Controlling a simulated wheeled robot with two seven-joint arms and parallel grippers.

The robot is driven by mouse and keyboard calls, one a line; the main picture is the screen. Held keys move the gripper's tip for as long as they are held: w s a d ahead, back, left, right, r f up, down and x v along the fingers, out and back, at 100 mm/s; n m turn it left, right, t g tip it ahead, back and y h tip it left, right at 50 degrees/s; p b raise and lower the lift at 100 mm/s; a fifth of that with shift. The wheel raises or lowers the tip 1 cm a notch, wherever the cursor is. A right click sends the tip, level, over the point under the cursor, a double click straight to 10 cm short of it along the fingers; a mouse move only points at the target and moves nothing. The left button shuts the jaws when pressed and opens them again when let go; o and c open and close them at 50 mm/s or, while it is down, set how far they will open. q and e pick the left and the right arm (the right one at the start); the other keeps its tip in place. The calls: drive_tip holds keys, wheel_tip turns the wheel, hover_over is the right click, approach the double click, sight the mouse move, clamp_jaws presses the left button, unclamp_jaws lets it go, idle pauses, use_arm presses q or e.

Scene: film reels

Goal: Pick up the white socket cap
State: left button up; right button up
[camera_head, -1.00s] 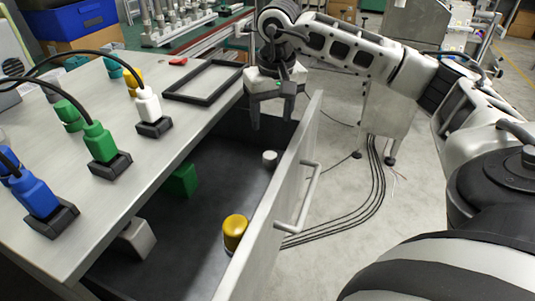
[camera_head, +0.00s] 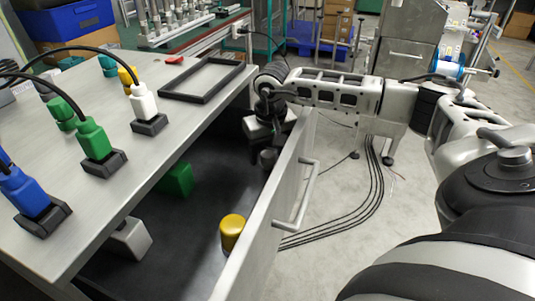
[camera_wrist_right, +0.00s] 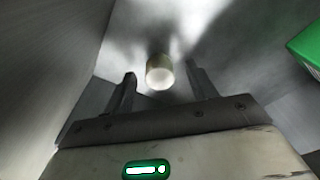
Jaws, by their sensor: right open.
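A small white socket cap (camera_head: 267,158), a short cylinder, sits in the open drawer near its far end, darkened by shadow. In the right wrist view the cap (camera_wrist_right: 159,72) shows pale and upright, between and slightly ahead of my fingers. My right gripper (camera_head: 268,132) reaches down into the drawer from above, close to the cap. In the right wrist view its two fingers (camera_wrist_right: 160,85) are apart, with clear gaps to the cap on both sides. My left gripper is out of view.
The drawer's front panel (camera_head: 268,213) stands close right of the cap. The drawer also holds a yellow cap (camera_head: 232,229), a green block (camera_head: 176,180) and a grey block (camera_head: 129,238). The tabletop (camera_head: 165,160) overhangs at left, bearing plugs in sockets and a black frame (camera_head: 205,80).

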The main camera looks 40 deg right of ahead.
drive_tip(key=c, duration=1.1)
drive_tip(key=shift+o, duration=0.2)
drive_tip(key=shift+r, duration=0.2)
